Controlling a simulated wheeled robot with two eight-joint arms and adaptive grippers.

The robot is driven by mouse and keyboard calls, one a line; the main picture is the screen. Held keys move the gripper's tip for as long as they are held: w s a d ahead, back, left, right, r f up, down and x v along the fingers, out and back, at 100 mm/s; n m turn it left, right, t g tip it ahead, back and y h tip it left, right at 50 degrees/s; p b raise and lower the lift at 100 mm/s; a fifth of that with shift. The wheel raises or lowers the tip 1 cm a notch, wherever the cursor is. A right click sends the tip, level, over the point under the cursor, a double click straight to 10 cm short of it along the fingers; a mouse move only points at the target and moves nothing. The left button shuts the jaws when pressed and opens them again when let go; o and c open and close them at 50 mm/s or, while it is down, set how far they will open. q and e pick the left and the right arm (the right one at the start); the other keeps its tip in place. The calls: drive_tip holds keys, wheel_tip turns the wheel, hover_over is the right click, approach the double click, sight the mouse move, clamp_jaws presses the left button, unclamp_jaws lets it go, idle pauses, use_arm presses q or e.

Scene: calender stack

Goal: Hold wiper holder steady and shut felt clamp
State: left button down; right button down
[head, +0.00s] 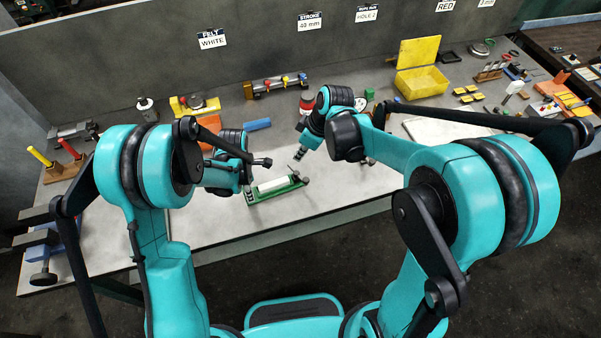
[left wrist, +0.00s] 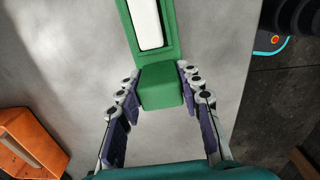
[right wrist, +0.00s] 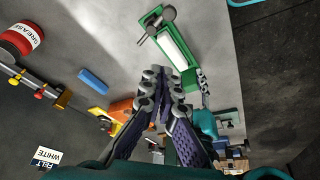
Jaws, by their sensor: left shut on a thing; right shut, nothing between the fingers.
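The wiper holder (head: 270,190) is a green tray with a white felt strip (head: 272,184), lying on the bench near its front edge. My left gripper (left wrist: 158,75) is shut on the green end block (left wrist: 160,90) of the holder, one finger at each side. My right gripper (right wrist: 165,78) is shut and empty, above the bench beside the holder, apart from the clamp.
A blue block (head: 257,124) and a red and white grease can (right wrist: 22,40) are on the bench behind. A yellow bin (head: 420,82) stands at the back right. The bench around the holder is mostly clear.

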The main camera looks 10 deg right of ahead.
idle(0.3)
hover_over(298, 173)
drive_tip(key=s+a, duration=0.1)
drive_tip(key=a, duration=0.2)
drive_tip(key=f, duration=0.8)
drive_tip(key=shift+s+d+f, duration=0.2)
drive_tip(key=shift+d+f, duration=0.05)
drive_tip(key=shift+f, duration=0.05)
drive_tip(key=shift+s+d+f, duration=0.35)
drive_tip(key=shift+s+d, duration=0.05)
drive_tip(key=shift+d, duration=0.2)
drive_tip(key=shift+s+d+f, duration=0.3)
drive_tip(key=shift+s+d, duration=0.1)
drive_tip(key=shift+d, duration=0.15)
drive_tip(key=shift+s+d+f, duration=0.1)
drive_tip(key=shift+s+d, duration=0.15)
drive_tip(key=shift+d, duration=0.15)
